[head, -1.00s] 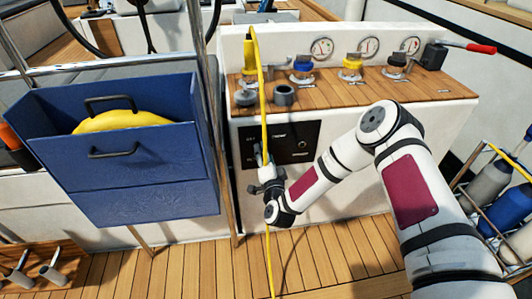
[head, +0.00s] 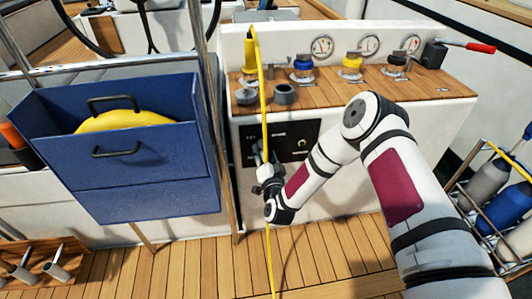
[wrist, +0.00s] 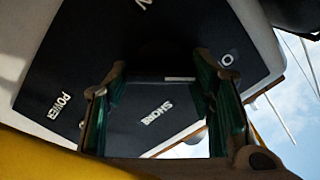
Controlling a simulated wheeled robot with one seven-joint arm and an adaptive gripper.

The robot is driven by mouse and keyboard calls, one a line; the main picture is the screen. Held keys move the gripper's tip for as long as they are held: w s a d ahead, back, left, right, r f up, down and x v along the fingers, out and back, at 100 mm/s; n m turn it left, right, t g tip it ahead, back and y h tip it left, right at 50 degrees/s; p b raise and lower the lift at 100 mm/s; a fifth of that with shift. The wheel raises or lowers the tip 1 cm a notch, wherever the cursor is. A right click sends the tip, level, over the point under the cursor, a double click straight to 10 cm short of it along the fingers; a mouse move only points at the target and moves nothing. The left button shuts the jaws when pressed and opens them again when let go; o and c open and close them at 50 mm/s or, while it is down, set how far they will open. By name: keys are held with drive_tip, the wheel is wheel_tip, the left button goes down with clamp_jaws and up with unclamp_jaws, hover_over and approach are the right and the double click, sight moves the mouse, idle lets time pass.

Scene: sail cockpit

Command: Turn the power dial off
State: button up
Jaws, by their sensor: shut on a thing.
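The black control panel (head: 285,155) is on the white front of the console in the head view. In the wrist view the panel (wrist: 55,80) fills much of the picture, tilted, with POWER and SHORE lettering. My gripper (head: 262,160) is at the panel's left part in the head view and hides the dial there. In the wrist view my gripper's (wrist: 160,62) two green-padded fingers reach to the panel, shut on a dark form between their tips, which I take for the power dial (wrist: 160,50). Its pointer and setting cannot be made out.
A yellow hose (head: 265,110) hangs close in front of my gripper. A blue box (head: 140,185) and a metal post (head: 222,160) stand to the left. Gauges and valves line the wooden console top (head: 425,88). A bottle rack (head: 487,225) stands at right.

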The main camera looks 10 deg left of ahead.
drive_tip(key=o, duration=1.2)
drive_tip(key=shift+c, duration=0.2)
drive_tip(key=shift+s, duration=0.1)
drive_tip(key=v, duration=1.2)
